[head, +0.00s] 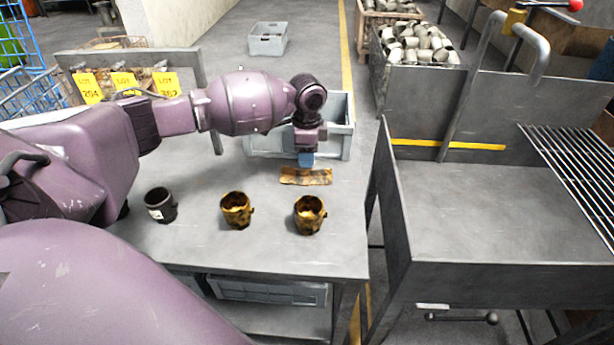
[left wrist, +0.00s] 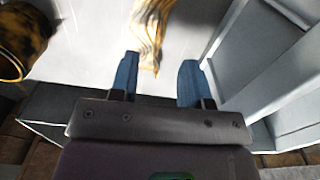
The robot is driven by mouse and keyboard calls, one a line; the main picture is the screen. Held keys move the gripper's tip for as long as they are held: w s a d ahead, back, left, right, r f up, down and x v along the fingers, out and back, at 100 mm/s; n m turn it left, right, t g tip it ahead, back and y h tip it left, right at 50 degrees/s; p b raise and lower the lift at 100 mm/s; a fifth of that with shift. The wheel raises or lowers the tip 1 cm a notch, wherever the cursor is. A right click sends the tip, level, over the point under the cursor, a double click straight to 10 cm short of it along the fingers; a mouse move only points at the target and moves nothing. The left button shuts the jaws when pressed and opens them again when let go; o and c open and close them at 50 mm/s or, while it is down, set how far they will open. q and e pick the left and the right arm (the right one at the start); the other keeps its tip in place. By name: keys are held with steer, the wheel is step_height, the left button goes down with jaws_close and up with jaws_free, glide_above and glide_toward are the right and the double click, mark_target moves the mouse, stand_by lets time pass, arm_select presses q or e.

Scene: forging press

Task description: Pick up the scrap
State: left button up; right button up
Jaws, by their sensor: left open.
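The scrap looks like a flat, ragged, rusty orange-brown strip (head: 308,177). It lies on the grey table (head: 270,250) near its back edge, just in front of a grey bin. My left gripper (head: 306,160) points down close behind the strip, its blue fingers partly overlapping it in the head view. In the left wrist view the two blue fingers (left wrist: 158,80) are apart with nothing between them, and the strip (left wrist: 151,28) lies just beyond their tips. I cannot tell the exact height of the fingers above the table. My right gripper is not in view.
Two rusty cups (head: 236,211) (head: 310,215) and a dark cup (head: 160,205) stand on the table in front of the strip. The grey bin (head: 340,130) is close behind my gripper. A grey metal bench (head: 490,215) stands to the right, across a gap.

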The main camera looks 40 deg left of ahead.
mark_target(306, 170)
arm_select(q)
step_height(306, 170, down, 5)
steer(key=shift+s+f+b, duration=0.1)
steer(key=shift+b, duration=0.4)
steer(key=shift+r, duration=0.2)
jaws_close()
